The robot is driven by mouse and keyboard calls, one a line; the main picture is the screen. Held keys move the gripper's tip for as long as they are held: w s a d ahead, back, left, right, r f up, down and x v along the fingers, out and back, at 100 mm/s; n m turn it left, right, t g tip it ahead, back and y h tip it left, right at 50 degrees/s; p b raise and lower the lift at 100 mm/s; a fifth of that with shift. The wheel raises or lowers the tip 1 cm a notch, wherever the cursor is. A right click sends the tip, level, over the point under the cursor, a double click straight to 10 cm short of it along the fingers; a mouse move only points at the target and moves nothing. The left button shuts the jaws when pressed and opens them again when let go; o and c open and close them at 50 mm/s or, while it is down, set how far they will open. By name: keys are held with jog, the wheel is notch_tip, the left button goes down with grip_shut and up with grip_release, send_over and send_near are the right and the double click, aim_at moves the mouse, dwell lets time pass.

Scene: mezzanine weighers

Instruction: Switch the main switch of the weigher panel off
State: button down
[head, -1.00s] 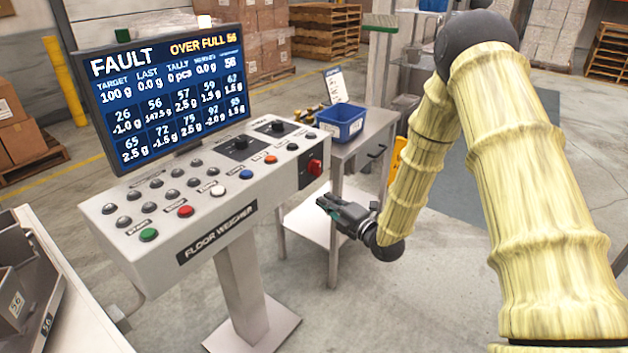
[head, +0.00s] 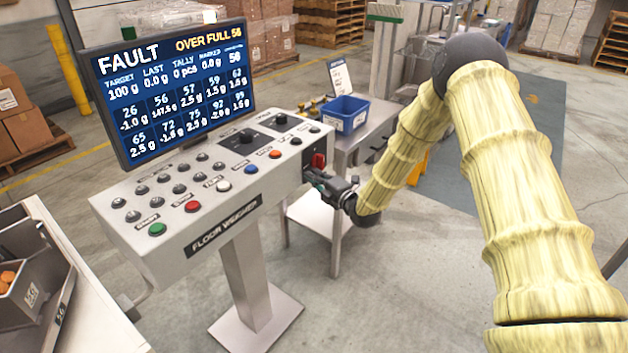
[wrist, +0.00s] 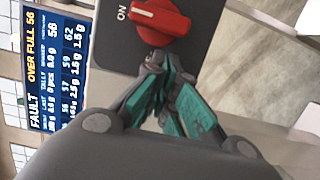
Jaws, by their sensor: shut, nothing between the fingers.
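The weigher panel (head: 170,240) is a grey console on a post, with rows of buttons and a screen reading FAULT. Its main switch is a red rotary knob (head: 318,161) on a dark plate at the console's right end. In the wrist view the red knob (wrist: 160,20) has a pale pointer line, with ON printed beside the line's end. My gripper (wrist: 155,62) is shut and empty, its tips at the knob's lower edge in that view. I cannot tell whether they touch it. In the head view my gripper (head: 309,173) is just below the knob, partly covering the plate.
The screen (head: 170,85) stands on the console's back edge. A blue bin (head: 343,115) sits on a grey side table (head: 365,140) behind the knob end. A tray with orange pieces (head: 8,278) is at the left. Floor at the right front is clear.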

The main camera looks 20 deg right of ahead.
jog(key=shift+w+d, duration=0.45)
jog(key=shift+d, duration=0.05)
jog(key=shift+d+f+b, duration=0.1)
jog(key=shift+f+b, duration=0.2)
jog(key=shift+b, duration=0.1)
jog(key=shift+r+n, duration=0.15)
jog(key=shift+n, duration=0.15)
jog(key=shift+w+b, duration=0.1)
jog(key=shift+b, duration=0.3)
